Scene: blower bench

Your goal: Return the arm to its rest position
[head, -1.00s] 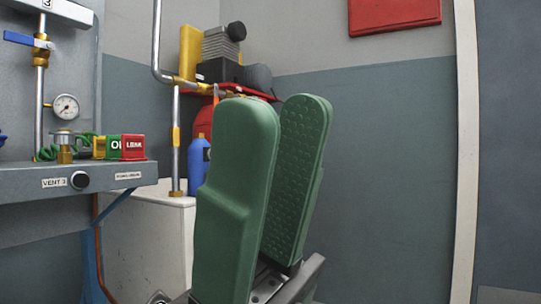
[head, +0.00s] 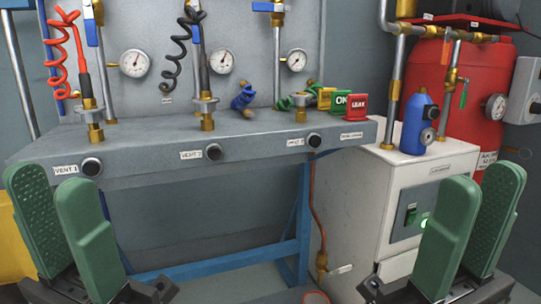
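My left gripper (head: 50,180) stands at the lower left of the head view, its two green fingers pointing up. A gap shows between the fingers, with the dotted pad of the left finger visible, and nothing is between them. My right gripper (head: 480,182) stands at the lower right, also pointing up, with a gap between its green fingers and nothing held. Both grippers appear in front of the bench (head: 250,139), apart from it. The arm links below the grippers are mostly out of view.
The bench carries hose fittings, an ON block (head: 341,102) and a LEAK block (head: 358,106). A white cabinet (head: 360,215) with a blue bottle (head: 417,125) stands right of it, before a red tank (head: 462,95). Space between my grippers is clear.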

